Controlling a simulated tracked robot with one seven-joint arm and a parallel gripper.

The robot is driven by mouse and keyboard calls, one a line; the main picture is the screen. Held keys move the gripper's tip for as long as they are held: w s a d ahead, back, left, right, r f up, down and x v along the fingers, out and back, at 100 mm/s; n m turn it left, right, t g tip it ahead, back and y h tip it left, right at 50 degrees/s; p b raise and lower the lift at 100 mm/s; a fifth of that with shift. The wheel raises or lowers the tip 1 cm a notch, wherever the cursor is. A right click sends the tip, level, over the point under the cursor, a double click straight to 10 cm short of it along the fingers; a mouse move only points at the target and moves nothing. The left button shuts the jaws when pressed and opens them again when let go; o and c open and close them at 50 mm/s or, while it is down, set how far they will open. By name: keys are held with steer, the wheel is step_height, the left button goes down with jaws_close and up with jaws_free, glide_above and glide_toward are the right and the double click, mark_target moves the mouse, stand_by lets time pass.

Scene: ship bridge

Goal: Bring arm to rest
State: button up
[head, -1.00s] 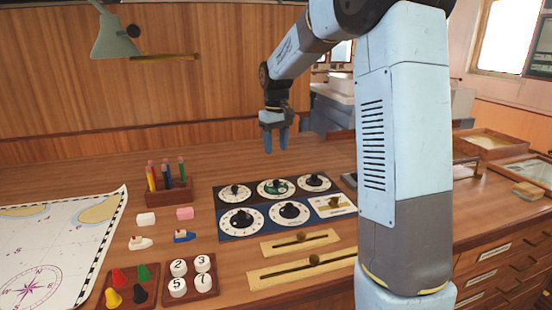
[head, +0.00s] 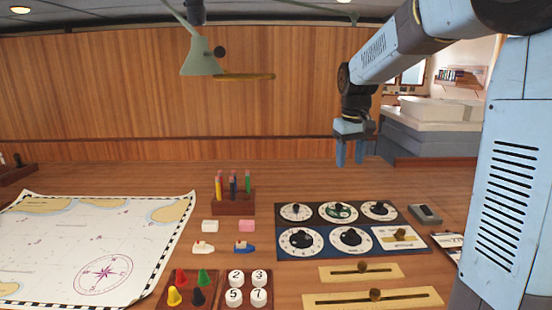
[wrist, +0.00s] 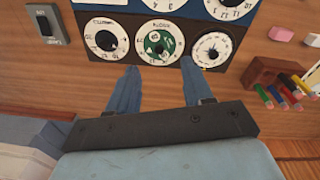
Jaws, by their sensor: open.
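My gripper (head: 349,153) hangs from my blue arm above the back of the wooden desk, behind the dial panel. Its two blue fingers point down, apart and empty. In the wrist view my gripper (wrist: 160,92) shows both fingers spread with nothing between them. The dial panel (head: 325,227) carries several round dials with black knobs. In the wrist view the panel (wrist: 172,40) lies beyond the fingertips, with the green-centred dial (wrist: 160,46) between and past them.
A pencil holder (head: 233,202), erasers and two toy boats lie left of the panel. A chart (head: 95,245) covers the left of the desk. Brass sliders (head: 361,271) and a grey switch box (head: 425,214) are at right. A lamp (head: 201,58) hangs at upper left.

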steer(key=s+m+t, duration=0.3)
steer(key=s+t, duration=0.1)
steer(key=s, duration=2.3)
steer(key=shift+s+d, duration=0.3)
steer(key=shift+d, duration=0.15)
